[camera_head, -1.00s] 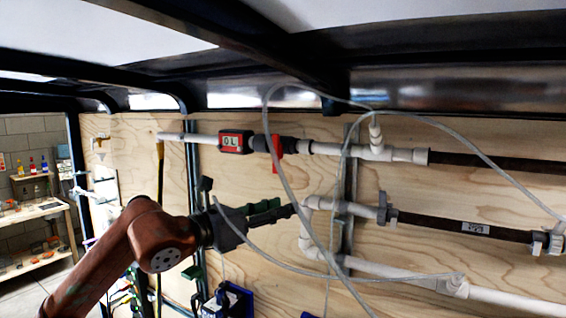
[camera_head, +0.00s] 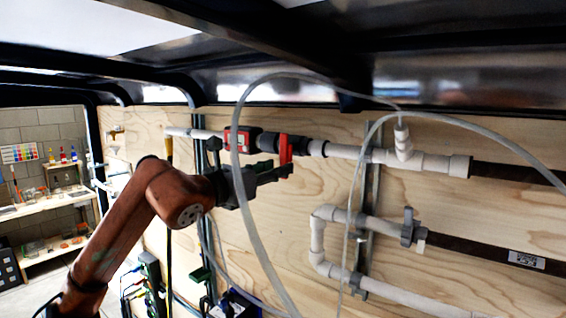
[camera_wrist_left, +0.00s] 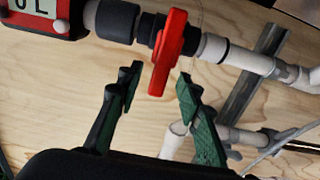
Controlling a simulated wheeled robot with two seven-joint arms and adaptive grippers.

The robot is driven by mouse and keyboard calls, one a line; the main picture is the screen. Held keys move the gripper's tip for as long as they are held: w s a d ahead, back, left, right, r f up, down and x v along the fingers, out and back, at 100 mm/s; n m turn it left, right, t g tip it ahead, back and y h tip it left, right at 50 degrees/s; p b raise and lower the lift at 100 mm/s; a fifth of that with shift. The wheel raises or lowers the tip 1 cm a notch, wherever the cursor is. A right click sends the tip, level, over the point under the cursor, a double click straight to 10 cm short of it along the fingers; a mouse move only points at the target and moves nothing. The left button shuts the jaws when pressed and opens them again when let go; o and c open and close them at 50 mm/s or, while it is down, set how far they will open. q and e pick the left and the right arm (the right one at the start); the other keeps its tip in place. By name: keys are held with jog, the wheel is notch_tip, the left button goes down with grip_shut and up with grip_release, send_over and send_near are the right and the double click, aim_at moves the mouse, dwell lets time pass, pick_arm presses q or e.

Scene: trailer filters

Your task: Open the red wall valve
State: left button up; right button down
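The red valve handle (camera_head: 285,150) sits on the upper white pipe (camera_head: 345,151) on the plywood wall. In the left wrist view the red handle (camera_wrist_left: 168,50) hangs down across the pipe, just right of a dark grey coupling (camera_wrist_left: 118,20). My left gripper (camera_head: 285,172) is at the lower end of the handle in the head view. In the left wrist view my left gripper (camera_wrist_left: 158,80) is open, with its two green-padded fingers apart and the handle's lower end near the gap between the tips. Contact cannot be told. My right gripper is not in view.
A red flow meter (camera_head: 240,139) sits on the pipe left of the valve. Clear hoses (camera_head: 250,215) loop in front of the wall near my left arm. Lower pipes (camera_head: 320,240) run below right. Shelves (camera_head: 45,210) stand at far left.

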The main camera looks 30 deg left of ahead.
aim_at(284, 179)
pick_arm(q)
jog(key=w, duration=0.3)
jog(key=shift+w+d+p, duration=0.3)
jog(key=shift+w+f, duration=0.1)
jog(key=shift+a, duration=0.1)
grip_shut()
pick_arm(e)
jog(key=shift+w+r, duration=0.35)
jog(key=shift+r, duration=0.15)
